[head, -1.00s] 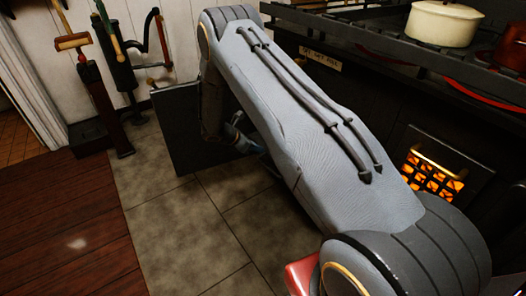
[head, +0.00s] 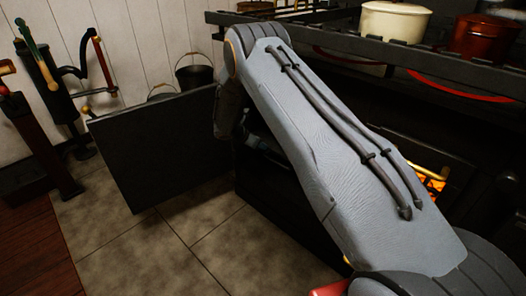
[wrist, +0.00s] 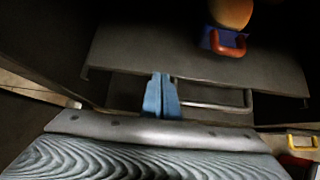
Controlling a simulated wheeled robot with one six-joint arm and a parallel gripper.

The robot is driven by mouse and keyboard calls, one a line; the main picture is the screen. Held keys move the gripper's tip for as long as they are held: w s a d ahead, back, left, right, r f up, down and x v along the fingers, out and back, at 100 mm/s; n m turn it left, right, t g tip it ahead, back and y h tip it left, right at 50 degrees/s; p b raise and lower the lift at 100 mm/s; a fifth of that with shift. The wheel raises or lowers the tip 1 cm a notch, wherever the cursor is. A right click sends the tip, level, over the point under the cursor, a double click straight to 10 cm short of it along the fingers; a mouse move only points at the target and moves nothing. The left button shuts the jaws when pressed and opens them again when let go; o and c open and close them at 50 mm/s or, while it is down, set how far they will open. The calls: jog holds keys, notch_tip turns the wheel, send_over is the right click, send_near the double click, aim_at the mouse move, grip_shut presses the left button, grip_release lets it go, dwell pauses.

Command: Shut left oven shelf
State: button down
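The left oven shelf (wrist: 125,50) is a dark flat plate across the wrist view, with a thin metal handle bar (wrist: 222,106) along its front. My gripper (wrist: 163,97) has blue fingers close together at this front edge, overlapping the bar's left part. I cannot tell whether they grip, push or merely sit in front of it. The oven's dark door (head: 160,150) stands open to the left in the head view. My arm hides most of the oven opening and the gripper there.
On the shelf stands an orange round item (wrist: 231,12) by a red handle (wrist: 228,42). A cream pot (head: 394,22) and a red pot (head: 480,36) stand on the stove top. A black bucket (head: 195,75) is behind the door. Tiled floor (head: 150,245) in front is clear.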

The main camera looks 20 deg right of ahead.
jog(key=shift+w+d, duration=0.25)
jog(key=shift+d, duration=0.2)
